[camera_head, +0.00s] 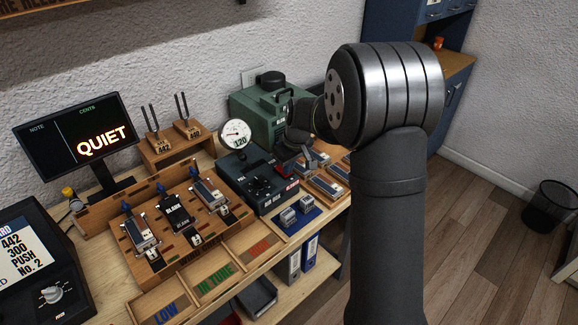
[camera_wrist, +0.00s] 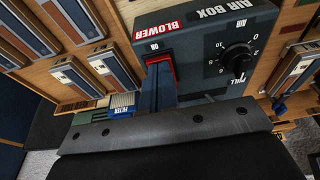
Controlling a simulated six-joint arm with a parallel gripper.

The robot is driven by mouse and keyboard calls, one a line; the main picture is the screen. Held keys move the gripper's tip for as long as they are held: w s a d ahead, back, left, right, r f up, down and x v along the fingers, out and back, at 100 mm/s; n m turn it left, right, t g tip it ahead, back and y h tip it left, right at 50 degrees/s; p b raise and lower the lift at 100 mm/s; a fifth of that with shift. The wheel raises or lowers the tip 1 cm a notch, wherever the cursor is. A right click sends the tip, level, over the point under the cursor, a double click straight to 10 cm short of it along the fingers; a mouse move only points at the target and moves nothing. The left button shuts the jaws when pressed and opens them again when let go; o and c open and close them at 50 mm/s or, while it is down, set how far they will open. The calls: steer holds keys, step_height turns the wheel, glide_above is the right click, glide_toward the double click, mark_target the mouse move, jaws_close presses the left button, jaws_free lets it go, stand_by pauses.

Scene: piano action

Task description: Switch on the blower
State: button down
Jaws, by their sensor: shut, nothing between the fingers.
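The dark air box (camera_wrist: 207,50) fills the upper middle of the wrist view, with a dial and a red BLOWER label (camera_wrist: 158,28). Below the label, by small white lettering, is a red switch (camera_wrist: 148,60), mostly hidden by my fingers. My gripper (camera_wrist: 162,70) is shut and empty, its fingertips at the switch; I cannot tell whether they touch it or which way it is set. In the head view the air box (camera_head: 262,196) stands on the bench with a round gauge (camera_head: 236,135) above it. The green blower machine (camera_head: 262,117) stands behind, partly hidden by my arm.
A monitor (camera_head: 75,140) reads QUIET. A wooden rack (camera_head: 165,215) with several key units stands left of the air box. Tuning forks (camera_head: 185,110) stand behind. Labelled trays (camera_head: 215,283) lie at the front. More key units (camera_wrist: 75,75) sit close beside my gripper.

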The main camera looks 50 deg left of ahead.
steer(key=shift+a+r, duration=0.3)
steer(key=shift+a, duration=0.3)
steer(key=shift+r, duration=0.1)
steer(key=shift+r, duration=0.4)
steer(key=d+v, duration=0.2)
steer(key=v, duration=1)
steer(key=shift+d, duration=0.2)
steer(key=a+f, duration=0.1)
steer(key=f, duration=0.1)
steer(key=a+f, duration=0.1)
steer(key=f, duration=0.2)
steer(key=a+f, duration=0.2)
steer(key=shift+f, duration=0.3)
steer(key=shift+a+r, duration=0.1)
steer(key=shift+a, duration=0.05)
steer(key=v, duration=0.5)
steer(key=shift+r, duration=0.35)
